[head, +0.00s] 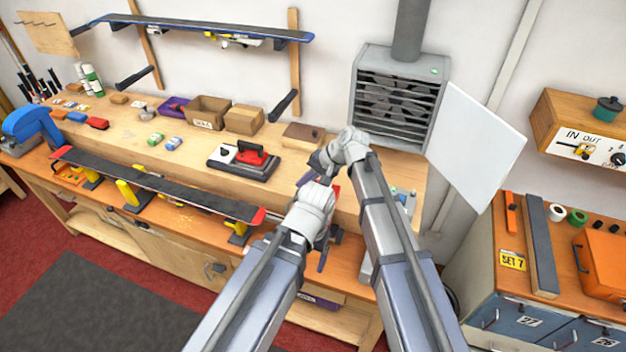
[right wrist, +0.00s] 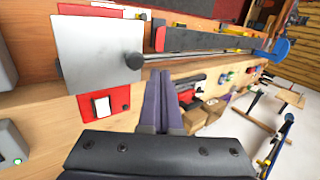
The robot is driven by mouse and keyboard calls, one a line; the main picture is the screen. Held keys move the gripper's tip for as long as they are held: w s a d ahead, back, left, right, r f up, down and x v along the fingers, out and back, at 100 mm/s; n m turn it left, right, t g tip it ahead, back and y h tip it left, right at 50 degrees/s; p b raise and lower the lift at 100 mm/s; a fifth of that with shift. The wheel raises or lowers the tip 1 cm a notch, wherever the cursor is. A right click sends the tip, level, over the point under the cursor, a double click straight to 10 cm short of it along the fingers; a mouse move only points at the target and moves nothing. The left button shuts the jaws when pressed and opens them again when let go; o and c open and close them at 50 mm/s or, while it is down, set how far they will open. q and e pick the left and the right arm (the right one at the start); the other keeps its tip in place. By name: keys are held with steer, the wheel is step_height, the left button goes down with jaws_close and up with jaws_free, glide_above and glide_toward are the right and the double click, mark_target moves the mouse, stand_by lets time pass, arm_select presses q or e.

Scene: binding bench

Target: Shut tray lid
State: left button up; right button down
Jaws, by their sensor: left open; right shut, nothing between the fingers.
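In the right wrist view a flat grey square plate (right wrist: 97,50), which looks like the tray lid, stands over a red tray (right wrist: 118,98) holding a white block (right wrist: 101,106). The plate looks raised off the red part; its exact angle is unclear. In the head view my arms cover most of this spot; only a bit of red shows between them. My right gripper (head: 307,179) is shut and empty; its fingers (right wrist: 165,105) point toward the bench beside the red tray, apart from the plate. My left gripper (head: 324,258) is open, lower, at the bench's front edge.
A long ski (head: 150,183) lies in yellow supports to the left. A black tray with a red tool (head: 245,158) and cardboard boxes (head: 208,112) stand behind. A grey fan heater (head: 395,95) and white panel (head: 475,145) are at the back right.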

steer(key=shift+b+x, duration=1.4)
steer(key=shift+x, duration=0.7)
steer(key=shift+w, duration=0.15)
steer(key=shift+r, duration=0.15)
steer(key=shift+r+p, duration=0.5)
steer(key=shift+p, duration=0.2)
steer(key=w+a+r+p, duration=0.2)
steer(key=a+r+p, duration=0.3)
steer(key=r+p, duration=0.6)
steer(key=shift+r, duration=0.1)
